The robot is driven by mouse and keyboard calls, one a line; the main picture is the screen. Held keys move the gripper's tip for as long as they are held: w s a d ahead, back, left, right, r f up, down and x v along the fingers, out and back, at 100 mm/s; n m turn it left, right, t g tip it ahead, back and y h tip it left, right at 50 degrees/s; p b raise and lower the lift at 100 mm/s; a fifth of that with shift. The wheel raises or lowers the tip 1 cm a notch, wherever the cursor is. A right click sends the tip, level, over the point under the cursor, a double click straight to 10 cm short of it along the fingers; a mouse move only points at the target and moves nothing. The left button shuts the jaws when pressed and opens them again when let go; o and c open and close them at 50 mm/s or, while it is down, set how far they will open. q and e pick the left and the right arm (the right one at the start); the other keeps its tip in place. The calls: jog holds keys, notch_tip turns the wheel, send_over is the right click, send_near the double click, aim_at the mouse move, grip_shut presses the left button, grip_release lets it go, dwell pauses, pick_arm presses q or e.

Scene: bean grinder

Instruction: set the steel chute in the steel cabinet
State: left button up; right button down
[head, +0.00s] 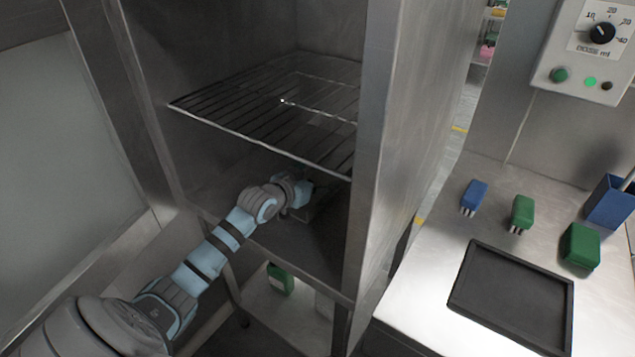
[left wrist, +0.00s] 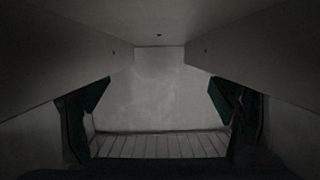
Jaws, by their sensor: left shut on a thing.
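The steel cabinet (head: 415,120) stands open at the front in the middle of the head view, with a wire shelf (head: 275,105) across it. My left arm reaches into the space below that shelf. My left gripper (head: 306,192) is inside the cabinet, shut on the steel chute (head: 320,207), a dark grey piece mostly hidden by the gripper and shadow. The left wrist view is very dark; it shows the two dark green fingers (left wrist: 158,105) with grey surfaces around them and a ribbed strip low between them. I cannot tell whether the chute touches the cabinet floor. My right gripper is not in view.
The wire shelf lies close above my left arm, and the cabinet's front post (head: 368,190) stands to its right. A steel counter (head: 420,300) at the right carries a black tray (head: 512,300), small blue and green blocks and a blue holder (head: 607,203). A green item (head: 280,280) lies below the cabinet.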

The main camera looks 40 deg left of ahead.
pick_arm(q)
jog(key=o, duration=1.7)
jog(key=shift+c, duration=0.2)
jog(key=shift+s, duration=0.1)
jog(key=shift+s+r, duration=0.1)
jog(key=shift+r, duration=0.1)
jog(key=p+v, duration=0.5)
jog(key=v, duration=0.6)
jog(key=shift+r, duration=0.15)
jog(key=shift+s+d+p, duration=0.1)
jog(key=shift+s+p, duration=0.25)
jog(key=shift+s, duration=0.05)
